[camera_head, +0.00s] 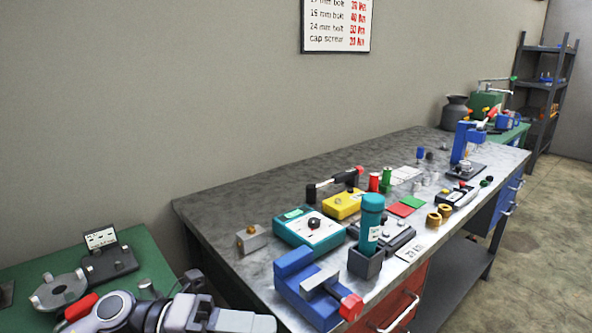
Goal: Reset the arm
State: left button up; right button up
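One of my arms comes in at the bottom left, and I take it as my left. Its grey gripper (240,321) lies at the bottom edge, low over the gap between the green table (150,262) and the grey workbench (225,202). The view cuts it off, and its finger gap and anything in it do not show. My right arm and gripper are not in view.
A blue vise (293,264) stands at the workbench's near corner, right of my gripper. Behind it are a teal meter box (309,229) and a teal bottle (371,217). A grey round fixture (60,290) sits on the green table. The workbench's back-left strip is clear.

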pick_arm(q)
jog(key=w+a+f+n+t+y+p, duration=0.1)
jog(key=w+a+f+n+t+y, duration=0.2)
jog(key=n+t, duration=0.8)
jog(key=a+f+n+t+y+p, duration=0.2)
jog(key=a+f+n+t+y, duration=0.35)
jog(key=n, duration=1.05)
jog(key=s+a+f+n+g+y, duration=0.2)
jog(key=s+a+f+n+y, duration=0.1)
jog(key=s+f, duration=0.3)
jog(key=s+a+f+n+g+y+p, duration=0.1)
jog(key=s+a+f+n+g+y, duration=0.2)
jog(key=s+f+n, duration=0.3)
notch_tip(320, 180, down, 5)
jog(key=shift+s+f+n+y, duration=0.1)
jog(key=shift+s+n+y, duration=0.3)
jog(key=shift+s, duration=0.35)
jog(key=shift+a, duration=0.1)
